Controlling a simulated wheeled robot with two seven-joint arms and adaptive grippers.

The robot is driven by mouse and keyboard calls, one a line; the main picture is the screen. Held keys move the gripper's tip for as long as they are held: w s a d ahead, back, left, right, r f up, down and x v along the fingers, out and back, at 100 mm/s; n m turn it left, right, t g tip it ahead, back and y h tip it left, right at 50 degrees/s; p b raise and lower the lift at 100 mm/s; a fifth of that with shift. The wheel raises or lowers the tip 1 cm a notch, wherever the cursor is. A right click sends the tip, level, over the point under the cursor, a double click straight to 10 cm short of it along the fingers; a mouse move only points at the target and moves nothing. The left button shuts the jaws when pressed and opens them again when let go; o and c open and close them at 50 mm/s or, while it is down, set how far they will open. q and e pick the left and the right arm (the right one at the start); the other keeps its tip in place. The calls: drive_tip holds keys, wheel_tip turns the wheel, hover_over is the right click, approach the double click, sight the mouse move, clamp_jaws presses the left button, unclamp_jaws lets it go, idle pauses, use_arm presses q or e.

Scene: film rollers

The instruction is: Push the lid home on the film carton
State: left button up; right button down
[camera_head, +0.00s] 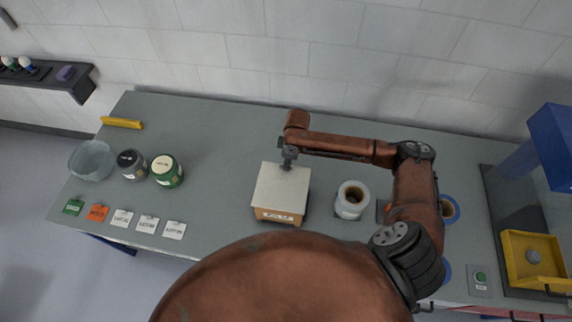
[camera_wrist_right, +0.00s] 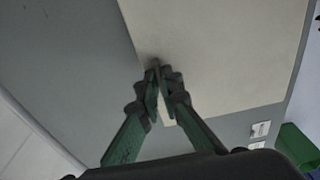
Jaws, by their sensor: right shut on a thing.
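The film carton (camera_head: 280,215) is a tan box with a label on its front, standing near the middle of the bench. Its cream lid (camera_head: 281,188) lies over the top and hides the inside; I cannot tell whether it sits flush. In the right wrist view the lid (camera_wrist_right: 225,55) fills the upper right as a broad pale panel. My right gripper (camera_head: 288,164) is at the lid's back edge, pointing down. In the wrist view its fingers (camera_wrist_right: 163,75) are closed together over the lid, with a pale strip between them. My left gripper is not in view.
Jars (camera_head: 166,171), a clear bowl (camera_head: 91,160) and several label cards (camera_head: 122,218) are at left. A yellow tray (camera_head: 533,258) is at far right. Bench is clear between jars and carton.

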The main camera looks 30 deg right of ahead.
drive_tip(key=shift+s+a+f, duration=0.1)
drive_tip(key=shift+s+f, duration=0.2)
drive_tip(key=shift+f, duration=0.1)
drive_tip(key=c, duration=2.2)
unclamp_jaws()
drive_tip(key=shift+o, duration=0.8)
drive_tip(key=shift+w, duration=0.1)
drive_tip(key=shift+o, duration=0.7)
drive_tip(key=o, duration=0.5)
drive_tip(key=shift+r, duration=0.1)
drive_tip(key=shift+o, duration=0.2)
drive_tip(key=shift+w+r, duration=0.1)
drive_tip(key=shift+r+p, duration=3.5)
drive_tip(key=shift+p, duration=0.7)
